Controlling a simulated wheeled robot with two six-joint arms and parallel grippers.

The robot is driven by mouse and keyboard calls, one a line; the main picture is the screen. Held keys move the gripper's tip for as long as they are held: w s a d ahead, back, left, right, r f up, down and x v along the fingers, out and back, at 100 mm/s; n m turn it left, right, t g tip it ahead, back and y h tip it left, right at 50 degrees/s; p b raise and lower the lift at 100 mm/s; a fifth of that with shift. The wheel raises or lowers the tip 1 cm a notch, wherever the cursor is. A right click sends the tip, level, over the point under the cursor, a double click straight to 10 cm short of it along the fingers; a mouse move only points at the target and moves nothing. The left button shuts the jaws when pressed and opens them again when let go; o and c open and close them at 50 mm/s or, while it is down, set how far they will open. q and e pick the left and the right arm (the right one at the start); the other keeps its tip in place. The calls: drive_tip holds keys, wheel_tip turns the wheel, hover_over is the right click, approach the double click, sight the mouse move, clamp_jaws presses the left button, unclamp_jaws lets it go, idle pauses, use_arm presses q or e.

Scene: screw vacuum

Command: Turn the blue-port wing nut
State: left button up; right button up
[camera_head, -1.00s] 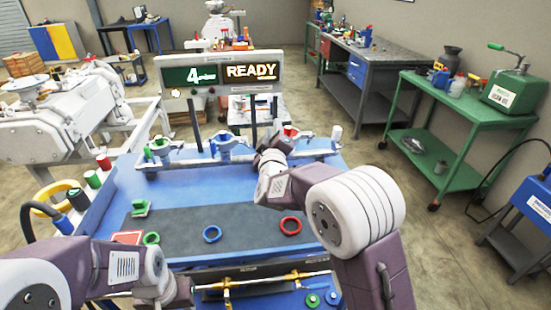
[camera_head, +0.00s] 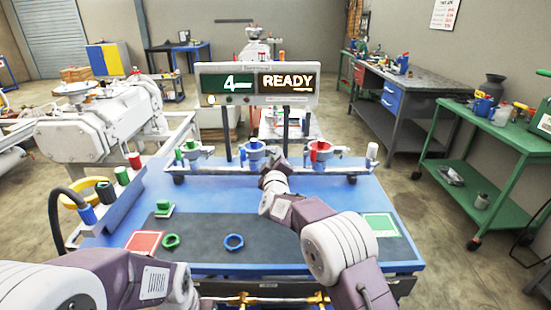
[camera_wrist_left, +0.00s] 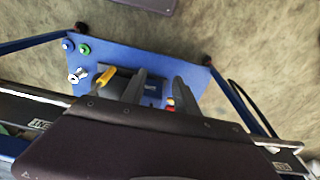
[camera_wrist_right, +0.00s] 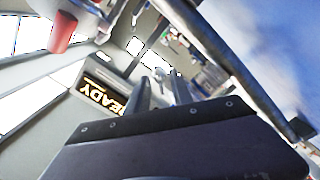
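The blue port (camera_head: 252,148) stands in the middle of the rail at the back of the blue table, between the green port (camera_head: 191,150) and the red port (camera_head: 320,149). Its wing nut is too small to make out. My right gripper (camera_head: 281,164) is just right of the blue port and in front of the rail. In the right wrist view its fingers (camera_wrist_right: 162,90) stand apart with nothing clearly between them. My left arm is low at the left.
A blue ring (camera_head: 233,242) and a green ring (camera_head: 171,241) lie on the dark mat (camera_head: 205,218). A display reading READY (camera_head: 285,82) stands behind the rail. A white capped post (camera_head: 372,153) is at the rail's right end. Green and red squares flank the mat.

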drive_tip(key=shift+w, duration=0.15)
clamp_jaws()
drive_tip(key=shift+m, duration=0.4)
drive_tip(key=m+b, duration=0.2)
drive_tip(key=m, duration=1.3)
drive_tip(key=shift+b, duration=0.3)
drive_tip(key=shift+m, duration=0.4)
